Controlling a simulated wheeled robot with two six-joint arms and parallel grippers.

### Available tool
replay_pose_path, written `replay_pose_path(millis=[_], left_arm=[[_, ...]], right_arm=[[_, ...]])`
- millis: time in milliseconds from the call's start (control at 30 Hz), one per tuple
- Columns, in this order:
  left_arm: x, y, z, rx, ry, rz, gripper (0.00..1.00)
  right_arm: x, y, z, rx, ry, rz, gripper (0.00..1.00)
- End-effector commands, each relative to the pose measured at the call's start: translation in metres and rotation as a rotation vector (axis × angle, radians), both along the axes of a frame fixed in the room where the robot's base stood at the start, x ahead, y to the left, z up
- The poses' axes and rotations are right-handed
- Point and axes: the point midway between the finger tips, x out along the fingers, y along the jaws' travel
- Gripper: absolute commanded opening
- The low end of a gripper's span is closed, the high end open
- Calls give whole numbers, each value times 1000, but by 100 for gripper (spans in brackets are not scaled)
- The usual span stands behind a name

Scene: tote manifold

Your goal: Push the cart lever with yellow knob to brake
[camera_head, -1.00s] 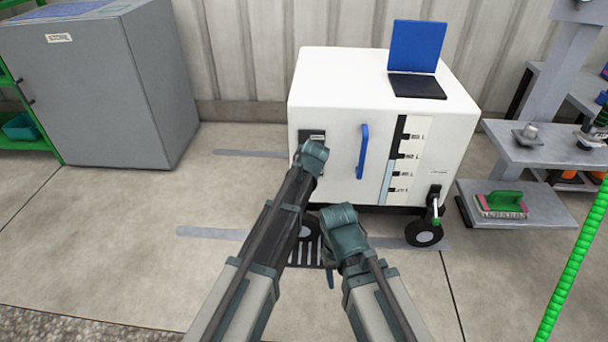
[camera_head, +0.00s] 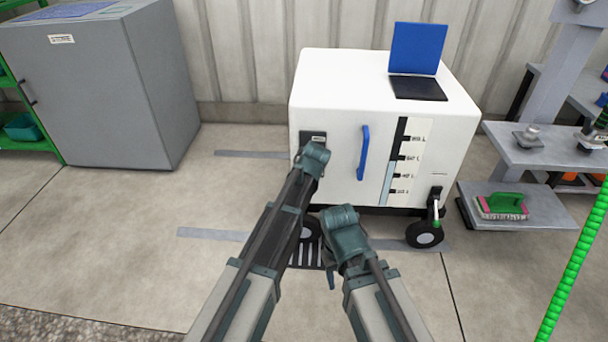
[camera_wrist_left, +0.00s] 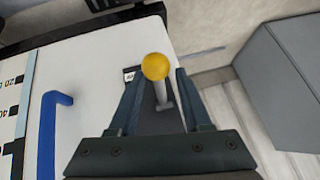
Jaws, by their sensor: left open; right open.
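The white cart (camera_head: 345,90) stands ahead with a blue handle (camera_head: 364,155) on its front. In the left wrist view, the yellow knob (camera_wrist_left: 155,66) tops a grey lever (camera_wrist_left: 161,95) at the cart's dark panel (camera_wrist_left: 155,120). My left gripper (camera_wrist_left: 157,78) is open, with one finger on each side of the knob and lever. Whether a finger touches them I cannot tell. In the head view, my left wrist hides the knob and lever, and the dark panel (camera_head: 312,137) shows just above it. My right gripper (camera_head: 331,279) is low before the cart, pointing down and mostly hidden by its wrist.
A blue laptop (camera_head: 416,50) lies open on the cart's top. Wheels (camera_head: 424,236) show at the cart's bottom. The floor left of the cart is clear.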

Motion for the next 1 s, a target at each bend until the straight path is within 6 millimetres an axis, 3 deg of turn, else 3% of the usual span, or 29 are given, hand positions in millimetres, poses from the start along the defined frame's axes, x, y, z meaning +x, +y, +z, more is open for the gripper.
replay_pose_path(millis=[267,700,1000], left_arm=[[-19,-5,30,1,-1,-2,48],[-69,-16,95,0,2,0,48],[-82,-20,107,1,2,0,48]], right_arm=[[0,0,30,0,1,6,52],[0,-1,95,-3,2,12,52],[0,-1,108,-6,2,7,52]])
